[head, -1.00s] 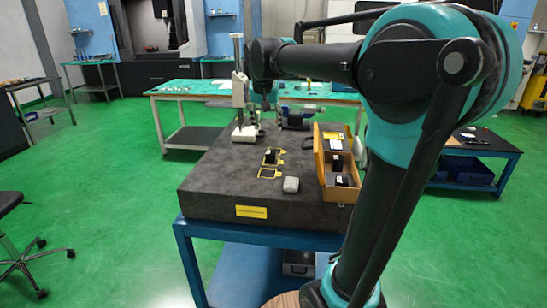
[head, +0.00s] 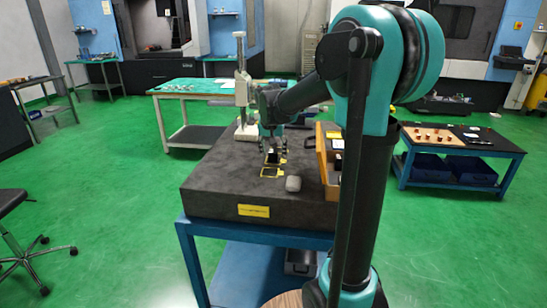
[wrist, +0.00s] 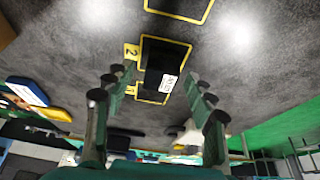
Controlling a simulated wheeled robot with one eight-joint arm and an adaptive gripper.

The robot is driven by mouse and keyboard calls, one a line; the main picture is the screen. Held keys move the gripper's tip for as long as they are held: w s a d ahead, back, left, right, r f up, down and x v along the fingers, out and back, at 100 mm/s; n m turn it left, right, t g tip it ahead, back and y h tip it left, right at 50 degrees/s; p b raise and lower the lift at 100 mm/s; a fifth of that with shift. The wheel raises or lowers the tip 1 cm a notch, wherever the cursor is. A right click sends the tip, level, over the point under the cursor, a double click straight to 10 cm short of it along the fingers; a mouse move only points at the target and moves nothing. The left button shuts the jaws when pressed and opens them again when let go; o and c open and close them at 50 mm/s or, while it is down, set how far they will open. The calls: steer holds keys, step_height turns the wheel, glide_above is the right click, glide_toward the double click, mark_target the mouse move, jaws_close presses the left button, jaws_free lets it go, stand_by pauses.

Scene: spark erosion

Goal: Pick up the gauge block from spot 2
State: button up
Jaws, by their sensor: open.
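The gauge block (wrist: 158,60) is a dark block with a small white label, inside a yellow outline marked 2 in the wrist view. In the head view the dark block (head: 273,158) shows partly under my gripper (head: 272,148). In the wrist view my gripper (wrist: 158,84) is open, with one finger on each side of the block in the picture. I cannot tell how far the fingertips are above the plate. The block's lower edges are partly hidden.
The dark granite plate (head: 220,180) carries an empty yellow outline (head: 271,173), a grey rounded object (head: 293,184), and an open wooden case (head: 329,170) at the right. A white measuring stand (head: 242,95) rises behind. The plate's left side is clear.

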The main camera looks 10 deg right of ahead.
steer(key=shift+w+f, duration=0.25)
steer(key=shift+f, duration=0.35)
steer(key=shift+c, duration=0.6)
jaws_close()
